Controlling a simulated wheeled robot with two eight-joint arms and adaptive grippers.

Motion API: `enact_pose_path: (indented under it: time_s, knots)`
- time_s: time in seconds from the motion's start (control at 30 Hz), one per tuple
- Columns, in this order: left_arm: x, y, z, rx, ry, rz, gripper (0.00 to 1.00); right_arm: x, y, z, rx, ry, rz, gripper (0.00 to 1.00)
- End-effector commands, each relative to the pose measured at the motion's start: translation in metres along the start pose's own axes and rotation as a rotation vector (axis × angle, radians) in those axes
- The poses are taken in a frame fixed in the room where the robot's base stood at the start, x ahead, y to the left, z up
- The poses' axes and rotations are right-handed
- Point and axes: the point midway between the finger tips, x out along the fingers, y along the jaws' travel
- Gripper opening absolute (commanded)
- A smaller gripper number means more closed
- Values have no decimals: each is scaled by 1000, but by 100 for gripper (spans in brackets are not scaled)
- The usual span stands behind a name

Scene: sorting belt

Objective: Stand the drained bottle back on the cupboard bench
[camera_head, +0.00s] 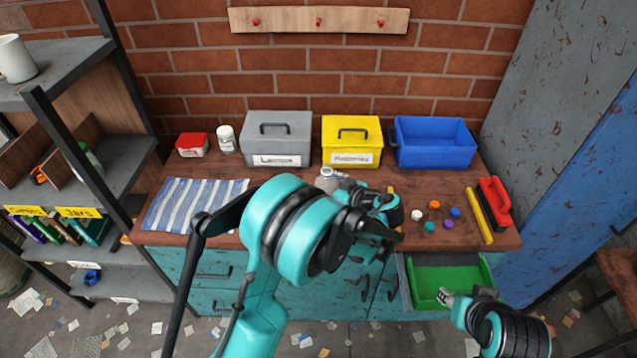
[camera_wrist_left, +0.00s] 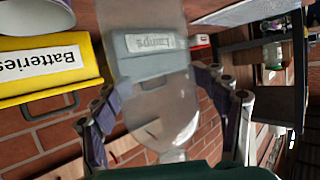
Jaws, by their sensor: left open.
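The bottle (camera_head: 327,179) is clear and grey-tinted. In the head view only its upper part shows behind my left arm, over the wooden bench top (camera_head: 275,178); its base is hidden. In the left wrist view, which is upside down, the bottle (camera_wrist_left: 165,95) is upright with its neck towards my palm. My left gripper (camera_head: 348,184) is open; its fingers (camera_wrist_left: 160,95) are spread on either side of the bottle. I cannot tell whether the bottle stands on the bench. My right gripper (camera_head: 446,297) is over the open green-lined drawer (camera_head: 425,277); its finger opening is unclear.
A grey Lamps box (camera_head: 278,150), a yellow Batteries box (camera_head: 351,155) and a blue bin (camera_head: 434,155) line the back. A striped cloth (camera_head: 190,205) lies left.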

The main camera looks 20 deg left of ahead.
Motion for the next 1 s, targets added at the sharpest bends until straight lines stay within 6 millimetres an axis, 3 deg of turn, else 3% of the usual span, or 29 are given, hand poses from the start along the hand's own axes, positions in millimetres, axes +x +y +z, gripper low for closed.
enact_pose_path:
  time_s: [0.3, 0.5, 0.63, 0.77, 1.0]
  knots:
    - [-68, 1, -3, 2, 0, 5, 72, -19, 0, -14, 0, 0, 0, 40]
    - [-101, 1, -2, 1, 0, 3, 72, -26, 0, -18, 0, 0, 0, 40]
    - [-111, 0, -2, 5, -4, 2, 72, -27, 0, -20, 0, 0, 0, 40]
    - [-106, -13, -12, 70, -63, 5, 72, -27, 0, -20, 0, 0, 0, 40]
    - [-92, -72, -37, 342, -324, 111, 72, -27, 0, -19, 0, 0, 0, 40]
